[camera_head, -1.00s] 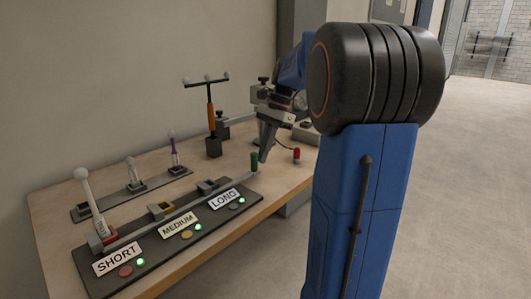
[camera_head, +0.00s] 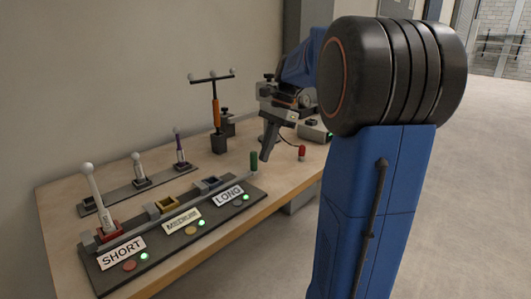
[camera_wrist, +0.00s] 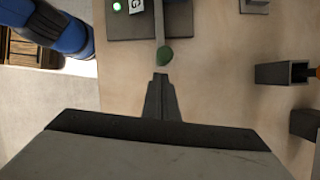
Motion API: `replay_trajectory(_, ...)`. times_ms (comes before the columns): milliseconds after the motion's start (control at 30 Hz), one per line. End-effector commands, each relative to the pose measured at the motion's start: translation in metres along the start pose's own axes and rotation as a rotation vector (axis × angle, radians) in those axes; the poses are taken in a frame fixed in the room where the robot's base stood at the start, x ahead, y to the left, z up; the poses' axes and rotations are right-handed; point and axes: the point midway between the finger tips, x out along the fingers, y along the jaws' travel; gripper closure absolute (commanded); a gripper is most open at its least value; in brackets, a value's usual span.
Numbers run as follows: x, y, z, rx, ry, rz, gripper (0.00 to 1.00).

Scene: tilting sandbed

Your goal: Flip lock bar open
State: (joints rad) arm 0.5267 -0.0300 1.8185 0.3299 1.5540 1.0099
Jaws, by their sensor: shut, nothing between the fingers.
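The lock bar (camera_head: 190,216) is a long grey bar lying across the front of the sockets on the dark panel. Its green grip (camera_head: 254,161) stands up at the right end, past the LONG label. In the wrist view the green grip (camera_wrist: 165,56) shows end-on, just beyond my fingertips, with the bar (camera_wrist: 159,22) running away from it. My gripper (camera_head: 265,157) is shut and empty, pointing down just right of the green grip. In the wrist view my gripper (camera_wrist: 161,77) is close to the grip, with a small gap in the picture.
A white lever (camera_head: 94,192) stands in the red socket at SHORT. The yellow socket (camera_head: 166,206) and the blue socket (camera_head: 208,184) look empty. A rack (camera_head: 145,188) with smaller levers lies behind. An orange-shafted T-handle (camera_head: 215,112) and a red post (camera_head: 302,153) stand nearby.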

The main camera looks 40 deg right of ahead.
Motion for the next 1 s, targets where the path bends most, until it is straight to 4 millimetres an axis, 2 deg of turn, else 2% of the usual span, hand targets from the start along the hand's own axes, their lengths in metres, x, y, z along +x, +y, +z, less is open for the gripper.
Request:
replay_trajectory(133, -0.005, -0.006, -0.014, -0.002, 0.003, -0.002, 1.00)
replay_trajectory(400, -0.060, -0.007, -0.015, -0.003, 0.007, -0.004, 1.00)
replay_trajectory(600, -0.090, -0.007, -0.014, -0.003, 0.007, -0.004, 1.00)
replay_trajectory(800, -0.104, -0.007, -0.014, -0.003, 0.006, -0.003, 1.00)
replay_trajectory(1000, -0.106, -0.006, -0.014, -0.003, 0.006, -0.003, 1.00)
